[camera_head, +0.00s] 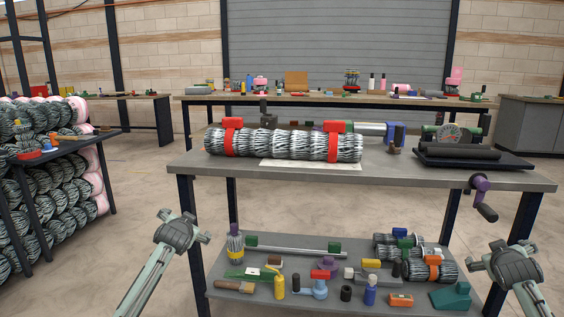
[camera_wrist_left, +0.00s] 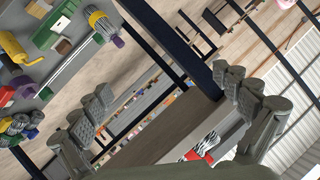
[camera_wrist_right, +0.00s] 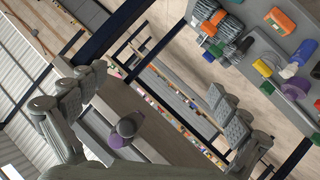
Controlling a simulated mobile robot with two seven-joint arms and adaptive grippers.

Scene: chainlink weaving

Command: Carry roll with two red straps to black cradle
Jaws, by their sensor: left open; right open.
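The roll with two red straps (camera_head: 283,145) lies lengthwise on the grey workbench top (camera_head: 400,172), left of centre. It is black-and-white wire mesh, with a red strap near each end. Part of it shows in the left wrist view (camera_wrist_left: 210,140). The black cradle (camera_head: 482,163) is a low dark base at the bench's right end, with a dark bar along it. My left gripper (camera_head: 187,225) is open and empty, in front of and below the bench's left end; its fingers frame the left wrist view (camera_wrist_left: 165,105). My right gripper (camera_head: 512,250) is open and empty, low at the right.
A purple-and-black crank handle (camera_head: 482,196) sticks out at the bench's front right edge. A lower shelf (camera_head: 330,300) holds tools and small rolls. A rack of rolls (camera_head: 50,158) stands left.

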